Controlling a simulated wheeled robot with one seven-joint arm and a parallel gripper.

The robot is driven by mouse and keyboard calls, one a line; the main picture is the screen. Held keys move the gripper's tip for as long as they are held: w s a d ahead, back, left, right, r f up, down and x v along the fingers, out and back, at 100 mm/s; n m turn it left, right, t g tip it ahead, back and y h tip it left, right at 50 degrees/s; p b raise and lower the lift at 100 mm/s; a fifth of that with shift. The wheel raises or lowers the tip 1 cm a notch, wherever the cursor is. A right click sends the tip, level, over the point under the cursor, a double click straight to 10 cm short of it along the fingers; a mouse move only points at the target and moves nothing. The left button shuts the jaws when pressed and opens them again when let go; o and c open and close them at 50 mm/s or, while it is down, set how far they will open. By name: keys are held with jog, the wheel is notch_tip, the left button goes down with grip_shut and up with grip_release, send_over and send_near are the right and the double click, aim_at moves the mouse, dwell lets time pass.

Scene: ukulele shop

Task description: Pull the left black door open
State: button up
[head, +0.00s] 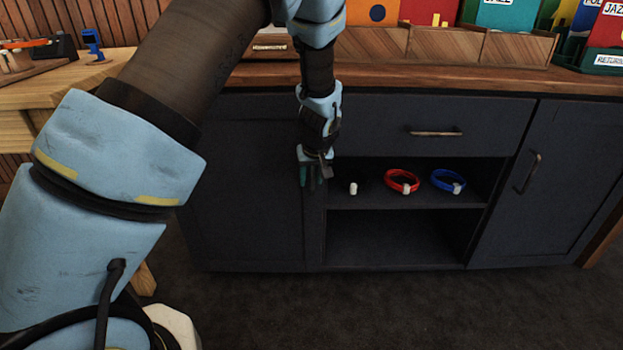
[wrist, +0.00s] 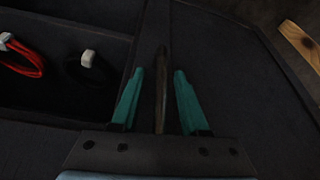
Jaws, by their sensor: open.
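The left black door (head: 245,195) is the dark panel at the left of the cabinet, and it looks shut. In the wrist view the door (wrist: 235,85) fills the right side. Its bar handle (wrist: 161,85) stands between the two teal fingers of my gripper (wrist: 157,95). The fingers are open, with a gap visible on both sides of the handle. In the head view my gripper (head: 315,175) points down at the door's right edge, beside the open shelves. The handle is hidden behind my gripper there.
Open shelves (head: 395,238) adjoin the door. A red band (head: 402,182), a blue band (head: 448,181) and a black band (wrist: 88,68) lie on the upper shelf. A drawer (head: 480,125) and right door (head: 545,185) have handles. The wooden countertop (head: 400,76) overhangs above. Floor in front is clear.

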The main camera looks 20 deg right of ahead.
jog(key=shift+c, duration=0.3)
grip_shut()
dwell(1.1)
